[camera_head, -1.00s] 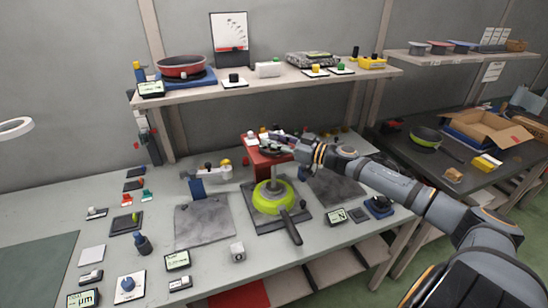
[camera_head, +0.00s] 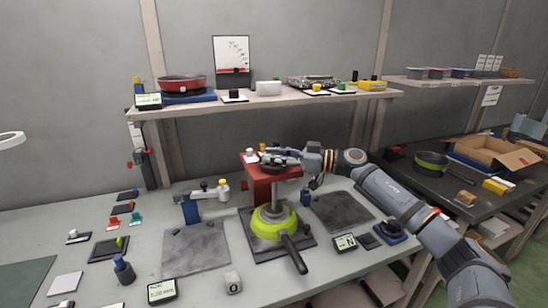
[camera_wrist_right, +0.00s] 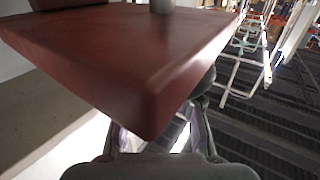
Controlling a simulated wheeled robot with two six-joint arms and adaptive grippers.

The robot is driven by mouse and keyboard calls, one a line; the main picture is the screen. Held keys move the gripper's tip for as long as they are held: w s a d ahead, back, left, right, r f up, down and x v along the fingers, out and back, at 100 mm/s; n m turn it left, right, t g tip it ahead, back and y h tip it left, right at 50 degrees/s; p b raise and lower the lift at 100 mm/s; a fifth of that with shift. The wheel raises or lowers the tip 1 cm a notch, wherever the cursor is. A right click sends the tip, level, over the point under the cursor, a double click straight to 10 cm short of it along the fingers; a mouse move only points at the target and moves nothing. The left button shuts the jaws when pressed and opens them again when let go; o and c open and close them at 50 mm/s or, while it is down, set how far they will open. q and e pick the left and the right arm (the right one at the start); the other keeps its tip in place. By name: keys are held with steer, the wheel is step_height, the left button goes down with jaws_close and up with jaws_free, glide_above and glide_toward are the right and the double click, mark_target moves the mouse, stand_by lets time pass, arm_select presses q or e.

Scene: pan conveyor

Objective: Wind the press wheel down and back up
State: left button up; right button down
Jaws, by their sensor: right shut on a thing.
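A red press (camera_head: 262,180) stands at the back middle of the bench in the head view. Its dark wheel (camera_head: 272,163) is at the top of the press. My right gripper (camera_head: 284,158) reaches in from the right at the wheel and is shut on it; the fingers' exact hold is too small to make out. A lime-green pan (camera_head: 268,227) sits under the press on a dark base plate (camera_head: 262,250), its dark handle toward the front. In the right wrist view the red press head (camera_wrist_right: 130,60) fills the upper middle, partly hiding the fingers. My left gripper is not in view.
A shelf (camera_head: 220,108) with a red pan (camera_head: 180,84) runs above the press. Grey slabs (camera_head: 197,250) lie on either side of the base plate. Small tools and displays (camera_head: 162,290) cover the bench's left and front.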

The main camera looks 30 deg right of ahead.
mark_target(275, 153)
stand_by(0.3)
steer(key=c, duration=1)
jaws_free()
step_height(275, 153, up, 10)
steer(key=shift+f, duration=0.1)
